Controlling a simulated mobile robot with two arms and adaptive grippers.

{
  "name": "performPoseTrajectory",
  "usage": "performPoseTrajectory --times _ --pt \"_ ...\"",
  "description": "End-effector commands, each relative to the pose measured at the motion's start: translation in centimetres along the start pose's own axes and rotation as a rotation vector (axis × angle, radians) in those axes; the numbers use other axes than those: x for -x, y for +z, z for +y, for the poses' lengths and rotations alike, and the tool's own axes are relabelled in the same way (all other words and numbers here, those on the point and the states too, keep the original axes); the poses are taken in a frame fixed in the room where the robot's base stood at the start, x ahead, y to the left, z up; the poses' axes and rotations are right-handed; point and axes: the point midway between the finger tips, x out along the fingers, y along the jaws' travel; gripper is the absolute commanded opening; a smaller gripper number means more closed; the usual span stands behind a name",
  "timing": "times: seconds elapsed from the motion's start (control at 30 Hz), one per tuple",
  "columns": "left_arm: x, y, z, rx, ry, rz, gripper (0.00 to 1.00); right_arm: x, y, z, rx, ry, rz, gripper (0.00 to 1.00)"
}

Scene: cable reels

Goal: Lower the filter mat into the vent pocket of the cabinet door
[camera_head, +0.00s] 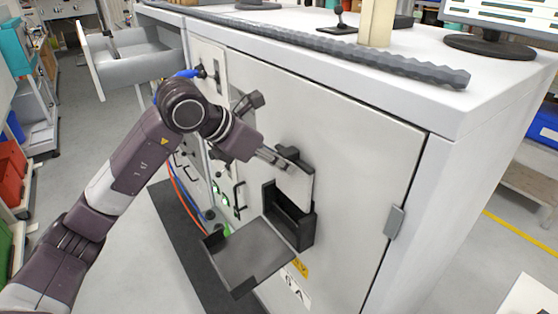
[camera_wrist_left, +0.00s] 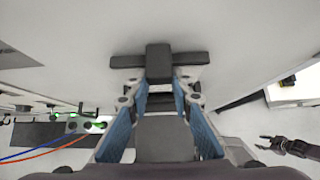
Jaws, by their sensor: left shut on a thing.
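The filter mat (camera_head: 296,184) is a pale flat panel with a black top bar and grip tab. It hangs upright close to the cabinet door (camera_head: 340,130). My left gripper (camera_head: 282,160) is shut on its tab; in the left wrist view the black tab and bar (camera_wrist_left: 158,62) show at the fingertips. The vent pocket (camera_head: 288,220) is a black open-topped frame on the door just below. The mat's lower edge overlaps the pocket's top; I cannot tell whether it is inside. My right gripper (camera_wrist_left: 270,143) shows small in the left wrist view, apart, its fingers seemingly parted.
A dark grey tray-like shelf (camera_head: 245,262) juts out below the pocket. An open drawer (camera_head: 135,65) stands out at upper left. Blue and orange cables (camera_head: 185,190) hang left of the door. A ridged grey bar (camera_head: 350,55) lies along the cabinet top.

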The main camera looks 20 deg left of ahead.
Motion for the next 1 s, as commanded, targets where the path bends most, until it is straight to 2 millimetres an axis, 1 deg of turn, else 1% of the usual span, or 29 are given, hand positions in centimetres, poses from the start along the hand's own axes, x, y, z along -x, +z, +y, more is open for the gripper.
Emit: performPoseTrajectory --times 0.33,0.6,1.0 --pt "-0.03 -0.01 -0.02 0.000 0.000 -0.001 0.00 -0.07 -0.10 -0.20 0.000 -0.002 0.001 0.40" --pt "-0.51 -0.38 -0.04 -0.001 0.000 0.000 0.00 -0.81 -0.08 -0.25 -0.001 -0.003 0.002 0.40" --pt "-0.46 -0.31 -0.04 0.000 0.000 0.000 0.00 -0.76 -0.13 -0.21 -0.001 -0.002 0.003 0.40"
